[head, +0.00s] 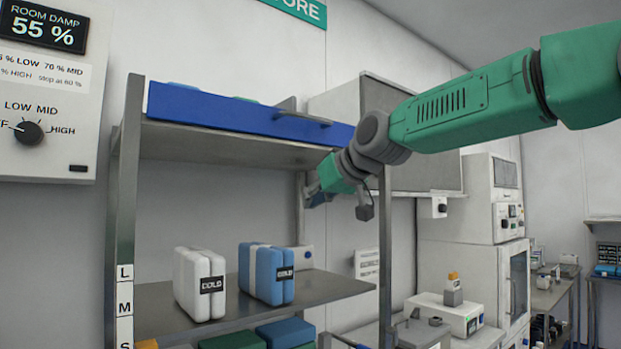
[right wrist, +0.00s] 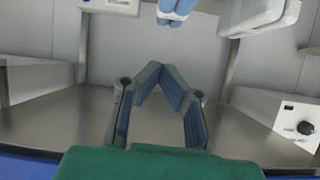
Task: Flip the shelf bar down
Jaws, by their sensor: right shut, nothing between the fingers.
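A long blue bar (head: 235,112) runs along the front edge of the rack's top shelf (head: 215,148), with a grey handle-like piece (head: 300,117) at its right part. The bar stands upright along that edge. My right gripper (head: 314,190) is just below the shelf's right end, apart from the bar in the picture. In the right wrist view the right gripper (right wrist: 160,72) has its fingertips together with nothing between them. A blue strip, likely the bar (right wrist: 25,167), shows at the bottom left there. My left gripper is not in view.
A white cold pack (head: 200,284) and a blue cold pack (head: 267,273) stand on the middle shelf (head: 330,287). Green and blue boxes sit lower down. A rack post (head: 127,200) stands at the left. A wall cabinet (head: 420,172) is behind my right arm.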

